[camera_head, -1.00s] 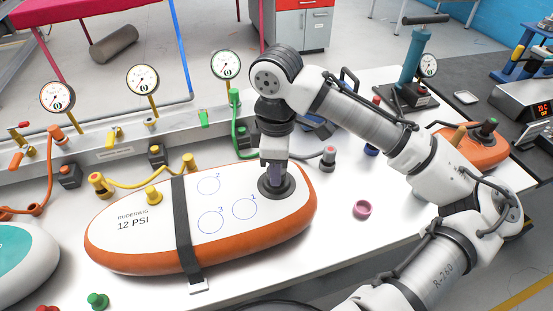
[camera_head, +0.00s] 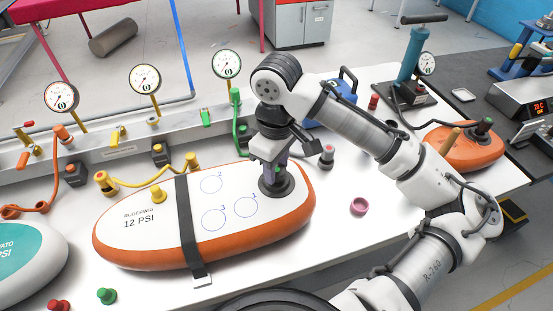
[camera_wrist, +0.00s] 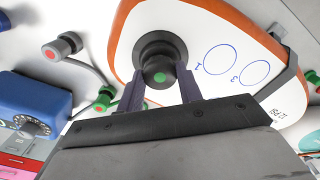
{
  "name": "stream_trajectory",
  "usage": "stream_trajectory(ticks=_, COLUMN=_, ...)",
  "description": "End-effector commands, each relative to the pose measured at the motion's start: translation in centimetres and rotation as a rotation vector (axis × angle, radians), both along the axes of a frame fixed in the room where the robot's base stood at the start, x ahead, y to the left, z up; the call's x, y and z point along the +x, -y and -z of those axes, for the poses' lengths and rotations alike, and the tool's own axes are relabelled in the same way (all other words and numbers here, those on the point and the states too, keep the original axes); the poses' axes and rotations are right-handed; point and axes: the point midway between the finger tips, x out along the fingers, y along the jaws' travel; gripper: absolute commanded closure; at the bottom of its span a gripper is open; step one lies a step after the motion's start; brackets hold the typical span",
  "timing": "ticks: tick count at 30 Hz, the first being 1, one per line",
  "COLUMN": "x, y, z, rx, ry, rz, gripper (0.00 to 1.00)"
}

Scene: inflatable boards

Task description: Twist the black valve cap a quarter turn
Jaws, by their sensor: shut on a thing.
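The black valve cap (camera_wrist: 160,68), with a green dot on its end, sits in the round dark valve seat (camera_head: 287,188) of the inflatable board. The board (camera_head: 150,240) is white with an orange rim and reads "12 PSI"; it lies on the white table. My gripper (camera_head: 273,179) points down at the valve from above. In the wrist view my gripper (camera_wrist: 160,88) has one dark finger on each side of the cap and is shut on it. In the head view the fingers largely hide the cap.
A black strap (camera_head: 187,220) crosses the board. A blue box (camera_wrist: 35,110) is nearby.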

Motion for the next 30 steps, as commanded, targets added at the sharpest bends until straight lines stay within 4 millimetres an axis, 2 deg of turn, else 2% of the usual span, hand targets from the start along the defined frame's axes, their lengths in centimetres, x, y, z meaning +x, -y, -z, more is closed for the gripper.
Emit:
stream_trajectory(ticks=4, x=0.0, y=0.0, z=-0.1, rx=0.000, ry=0.000, rz=0.071, gripper=0.85)
stream_trajectory(ticks=11, x=0.0, y=0.0, z=0.0, rx=-0.001, ry=0.001, rz=0.081, gripper=0.85)
stream_trajectory(ticks=12, x=0.0, y=0.0, z=0.0, rx=-0.001, ry=0.001, rz=0.081, gripper=0.62)
stream_trajectory(ticks=18, x=0.0, y=0.0, z=0.0, rx=-0.001, ry=0.001, rz=0.080, gripper=0.39)
stream_trajectory(ticks=26, x=0.0, y=0.0, z=-0.1, rx=-0.001, ry=0.001, rz=0.080, gripper=0.39)
stream_trajectory(ticks=30, x=0.1, y=0.0, z=-1.2, rx=-0.001, ry=0.003, rz=0.080, gripper=0.39)
